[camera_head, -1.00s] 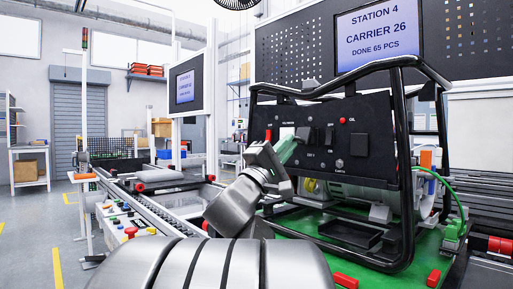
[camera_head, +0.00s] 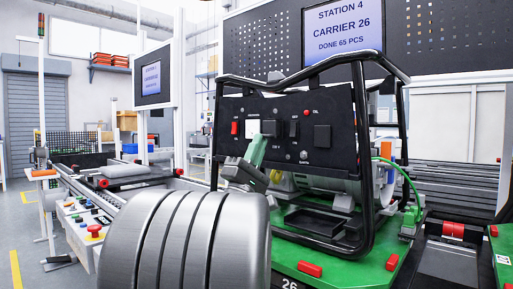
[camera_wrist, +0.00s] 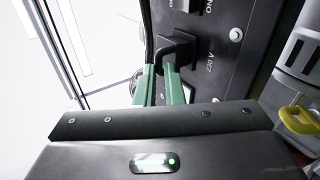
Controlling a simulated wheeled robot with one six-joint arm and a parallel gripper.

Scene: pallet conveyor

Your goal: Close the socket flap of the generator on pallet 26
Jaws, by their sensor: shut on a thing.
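The generator (camera_head: 285,165) stands upright in a black tube frame on the green pallet (camera_head: 330,277), marked 26. Its black front panel carries a red switch, a white dial and dark square covers. My gripper (camera_head: 262,138) is at the panel's left half, just below the dial. In the wrist view, the green fingers of my gripper (camera_wrist: 163,72) are shut on a black socket flap (camera_wrist: 176,47) that stands out from the panel. The finger ends partly hide it, so its exact angle cannot be told. Another dark square cover (camera_head: 322,135) sits to the right on the panel.
The frame's tubes (camera_head: 362,160) run close around the panel. A screen (camera_head: 342,27) reads Carrier 26. A green cable (camera_head: 405,180) and connector are at the generator's right. A conveyor and a button box (camera_head: 88,222) lie to the left.

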